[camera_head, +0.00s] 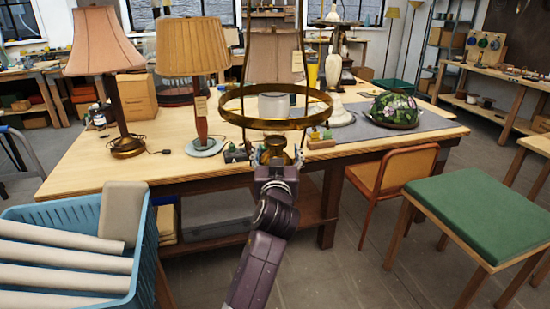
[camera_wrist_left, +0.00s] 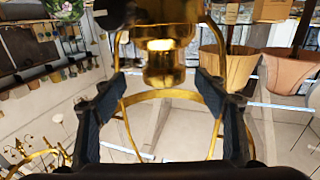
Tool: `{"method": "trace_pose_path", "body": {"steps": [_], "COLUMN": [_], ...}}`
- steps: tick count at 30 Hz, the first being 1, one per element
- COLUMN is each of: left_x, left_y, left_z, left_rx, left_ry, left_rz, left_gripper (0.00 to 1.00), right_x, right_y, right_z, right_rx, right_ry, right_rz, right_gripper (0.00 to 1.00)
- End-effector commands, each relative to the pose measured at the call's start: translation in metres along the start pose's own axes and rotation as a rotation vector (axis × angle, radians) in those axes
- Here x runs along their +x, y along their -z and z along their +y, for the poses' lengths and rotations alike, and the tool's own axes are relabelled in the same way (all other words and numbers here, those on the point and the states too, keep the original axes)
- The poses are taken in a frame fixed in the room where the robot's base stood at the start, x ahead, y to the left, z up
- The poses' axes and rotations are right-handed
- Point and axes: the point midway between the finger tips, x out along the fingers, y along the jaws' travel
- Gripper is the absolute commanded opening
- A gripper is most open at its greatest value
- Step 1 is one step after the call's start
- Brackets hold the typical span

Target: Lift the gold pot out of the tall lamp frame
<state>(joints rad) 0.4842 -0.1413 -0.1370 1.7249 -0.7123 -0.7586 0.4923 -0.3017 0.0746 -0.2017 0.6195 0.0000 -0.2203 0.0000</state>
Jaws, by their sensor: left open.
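The tall lamp frame (camera_head: 238,119) is brass, with a wide ring and thin upright rods, and stands at the table's front edge. The gold pot (camera_head: 273,146) sits low inside it, below the ring. My left gripper (camera_head: 275,165) reaches up from the front to the pot, its fingers partly hidden by my wrist. In the left wrist view the open fingers (camera_wrist_left: 163,82) stand on either side of the pot's narrower end (camera_wrist_left: 163,68), with gaps visible. Curved gold bars of the frame (camera_wrist_left: 128,100) pass between the fingers. My right gripper is not in view.
A white cylinder (camera_head: 273,105) shows within the ring. A white-stemmed lamp (camera_head: 333,70) and stained-glass shade (camera_head: 394,109) stand right. A blue basket (camera_head: 143,265), orange chair (camera_head: 395,176) and green-topped stool (camera_head: 487,213) flank my arm.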

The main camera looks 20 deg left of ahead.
Motion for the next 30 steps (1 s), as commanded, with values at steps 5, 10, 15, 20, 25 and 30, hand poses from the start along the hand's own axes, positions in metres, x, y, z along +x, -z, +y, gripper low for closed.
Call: {"method": "trace_pose_path", "body": {"steps": [5,10,15,20,25,30], "left_x": [0.025,0.042,0.047,0.047,0.046,0.046], "left_y": [0.002,-0.001,-0.003,-0.003,-0.003,-0.003], "left_z": [-0.005,-0.004,-0.004,-0.004,-0.004,-0.004], "left_rx": [0.005,0.002,0.002,0.001,0.001,0.001], "left_ry": [0.002,0.001,0.001,0.0,0.0,0.0], "left_rz": [-0.001,-0.001,-0.001,-0.001,-0.001,-0.001], "left_gripper": [0.66,0.66,0.66,0.66,0.47,0.29], "right_x": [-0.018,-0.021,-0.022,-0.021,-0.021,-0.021], "right_y": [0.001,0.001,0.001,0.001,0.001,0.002], "right_z": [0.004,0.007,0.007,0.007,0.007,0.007], "right_rx": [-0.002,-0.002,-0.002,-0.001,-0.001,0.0], "right_ry": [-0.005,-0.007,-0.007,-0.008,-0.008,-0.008], "right_rz": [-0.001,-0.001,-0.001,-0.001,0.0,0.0], "right_gripper": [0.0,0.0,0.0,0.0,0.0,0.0]}}
